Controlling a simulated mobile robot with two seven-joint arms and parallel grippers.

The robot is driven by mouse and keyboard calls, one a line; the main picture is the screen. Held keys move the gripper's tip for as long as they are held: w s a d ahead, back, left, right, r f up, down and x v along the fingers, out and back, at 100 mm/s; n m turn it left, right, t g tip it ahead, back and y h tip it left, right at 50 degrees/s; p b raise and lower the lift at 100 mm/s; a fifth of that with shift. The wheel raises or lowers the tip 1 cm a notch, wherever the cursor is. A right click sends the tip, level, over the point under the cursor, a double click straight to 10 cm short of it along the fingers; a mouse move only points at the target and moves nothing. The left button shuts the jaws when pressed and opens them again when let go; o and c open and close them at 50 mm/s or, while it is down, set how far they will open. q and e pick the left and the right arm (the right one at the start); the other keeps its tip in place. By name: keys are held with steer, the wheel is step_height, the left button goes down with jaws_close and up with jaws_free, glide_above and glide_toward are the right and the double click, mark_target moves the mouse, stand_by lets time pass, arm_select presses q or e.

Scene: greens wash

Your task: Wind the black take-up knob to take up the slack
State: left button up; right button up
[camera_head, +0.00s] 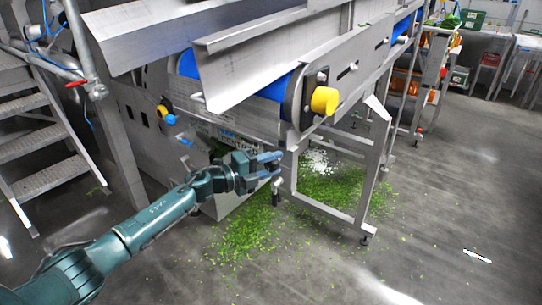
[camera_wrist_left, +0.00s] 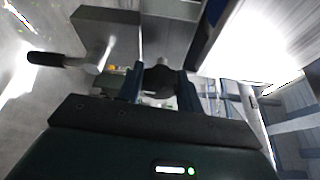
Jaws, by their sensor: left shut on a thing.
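My left gripper (camera_head: 274,165) reaches in under the end of the conveyor. In the left wrist view its two blue-grey fingers (camera_wrist_left: 159,92) are closed on the sides of the dark, rounded black take-up knob (camera_wrist_left: 160,77). The knob is mostly hidden behind the fingers in the head view. A metal crank with a black grip (camera_wrist_left: 46,59) juts out to the left of the fingers in the wrist view. My right gripper is not in view.
The steel conveyor frame (camera_head: 371,185) and blue belt (camera_head: 270,88) with a yellow end cap (camera_head: 325,100) stand above and right of the gripper. Chopped greens (camera_head: 240,235) litter the floor. Steel stairs (camera_head: 45,145) stand at left. The floor at right is mostly open.

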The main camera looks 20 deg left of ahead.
arm_select(q)
steer(key=m+p, duration=0.2)
steer(key=m+y+p, duration=0.1)
steer(key=p, duration=0.1)
steer(key=shift+r+m+g+y+p, duration=0.3)
steer(key=shift+r+m+g+p, duration=0.05)
steer(key=shift+m+g, duration=0.05)
steer(key=shift+m+p, duration=0.4)
steer(key=shift+p, duration=0.1)
steer(key=m+y+p, duration=0.1)
steer(key=p, duration=0.1)
steer(key=shift+f+m+y+p, duration=0.15)
steer(key=shift+m+y+p, duration=0.15)
steer(key=shift+p, duration=0.05)
steer(key=shift+m+p, duration=0.3)
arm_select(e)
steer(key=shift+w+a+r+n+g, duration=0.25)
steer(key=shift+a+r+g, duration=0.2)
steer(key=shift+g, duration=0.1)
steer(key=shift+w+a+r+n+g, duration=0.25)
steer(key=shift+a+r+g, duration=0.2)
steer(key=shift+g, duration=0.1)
arm_select(q)
steer(key=shift+f, duration=0.15)
steer(key=o, duration=1)
